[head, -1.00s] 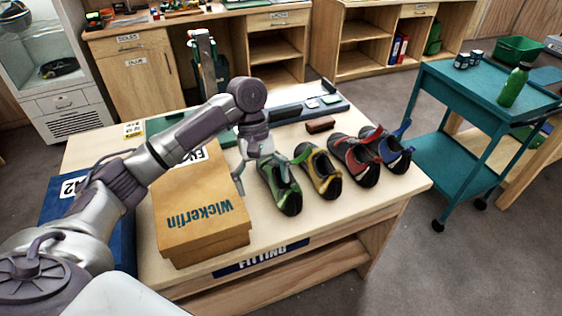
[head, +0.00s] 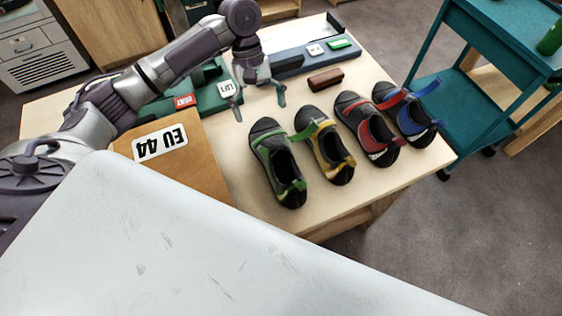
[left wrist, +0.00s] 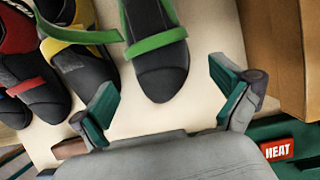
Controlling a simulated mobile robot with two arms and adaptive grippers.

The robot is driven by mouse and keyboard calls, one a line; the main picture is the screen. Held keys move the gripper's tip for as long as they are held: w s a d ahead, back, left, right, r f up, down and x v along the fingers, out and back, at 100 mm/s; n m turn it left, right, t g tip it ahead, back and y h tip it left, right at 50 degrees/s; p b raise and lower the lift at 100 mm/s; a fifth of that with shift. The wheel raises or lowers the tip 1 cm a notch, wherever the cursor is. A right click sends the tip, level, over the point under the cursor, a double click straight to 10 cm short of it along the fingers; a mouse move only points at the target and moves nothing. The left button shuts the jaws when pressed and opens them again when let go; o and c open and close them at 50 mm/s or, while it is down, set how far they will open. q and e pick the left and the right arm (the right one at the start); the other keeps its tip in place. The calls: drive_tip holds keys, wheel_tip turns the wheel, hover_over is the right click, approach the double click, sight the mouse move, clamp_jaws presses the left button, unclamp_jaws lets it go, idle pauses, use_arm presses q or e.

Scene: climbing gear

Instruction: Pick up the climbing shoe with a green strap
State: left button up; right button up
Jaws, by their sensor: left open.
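The climbing shoe with a green strap (head: 263,152) is dark with green trim. It is the leftmost of the row of shoes on the table, toe toward the back. In the left wrist view its dark toe (left wrist: 162,84) and green strap lie between and beyond my spread fingers. My left gripper (head: 258,102) is open and empty, behind the shoe's toe in the head view. It also shows in the left wrist view (left wrist: 163,92), with one finger on each side of the toe. I cannot tell its exact height. My right gripper is not in view.
A yellow-trimmed shoe (head: 334,166) stands close right, then a red one (head: 376,148) and a blue one (head: 416,128). A box labelled EU 44 (head: 205,165) is at left. A teal cart (head: 480,25) stands right.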

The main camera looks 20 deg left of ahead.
sight(268, 142)
use_arm(q)
drive_tip(key=x, duration=1)
drive_tip(key=shift+w+d+p, duration=0.1)
drive_tip(key=shift+w+p, duration=0.1)
drive_tip(key=shift+p, duration=0.15)
drive_tip(key=shift+r, duration=0.1)
drive_tip(key=c, duration=1)
